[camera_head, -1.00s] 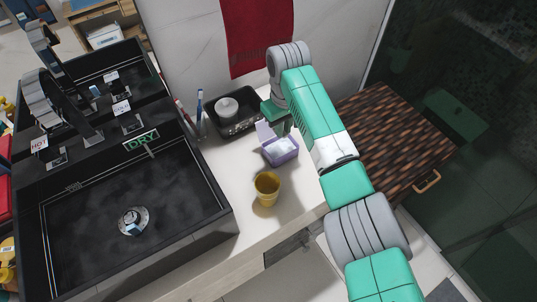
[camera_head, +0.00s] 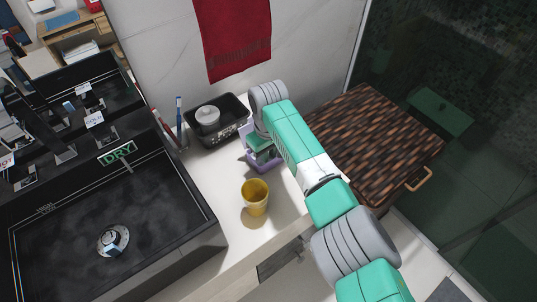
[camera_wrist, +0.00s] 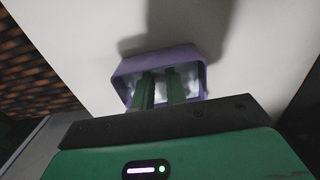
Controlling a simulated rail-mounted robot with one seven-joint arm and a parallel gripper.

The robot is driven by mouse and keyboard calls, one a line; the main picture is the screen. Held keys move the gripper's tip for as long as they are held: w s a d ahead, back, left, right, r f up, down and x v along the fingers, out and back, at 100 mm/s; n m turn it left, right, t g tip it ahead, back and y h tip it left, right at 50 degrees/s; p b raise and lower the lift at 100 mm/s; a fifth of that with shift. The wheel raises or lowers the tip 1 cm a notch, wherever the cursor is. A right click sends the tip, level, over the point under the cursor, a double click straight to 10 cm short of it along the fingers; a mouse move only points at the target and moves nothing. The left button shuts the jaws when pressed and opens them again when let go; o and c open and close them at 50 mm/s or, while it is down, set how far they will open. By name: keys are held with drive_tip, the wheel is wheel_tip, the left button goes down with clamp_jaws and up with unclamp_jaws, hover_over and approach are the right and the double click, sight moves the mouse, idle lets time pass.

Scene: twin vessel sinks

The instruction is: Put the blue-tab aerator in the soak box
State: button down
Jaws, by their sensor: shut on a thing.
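A small open purple box (camera_head: 249,160) with whitish contents stands on the white counter. It also shows in the wrist view (camera_wrist: 196,56). My gripper (camera_wrist: 159,74) points down with its two green fingers close together and their tips inside the box's opening. In the head view my gripper (camera_head: 262,146) covers much of the box. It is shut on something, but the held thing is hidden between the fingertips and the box. I cannot make out a blue tab there. A round metal piece with a light-blue part (camera_head: 113,241) sits in the near black sink.
A yellow cup (camera_head: 255,197) stands just in front of the purple box. A black tray (camera_head: 231,128) with a round pale container (camera_head: 207,117) is behind it. A blue toothbrush (camera_head: 179,113) stands left of the tray. A brown woven-top cabinet (camera_head: 375,140) is at right.

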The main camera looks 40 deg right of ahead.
drive_tip(key=c, duration=1.4)
unclamp_jaws()
drive_tip(key=shift+f, duration=0.1)
wheel_tip(320, 180, up, 12)
drive_tip(key=p, duration=0.5)
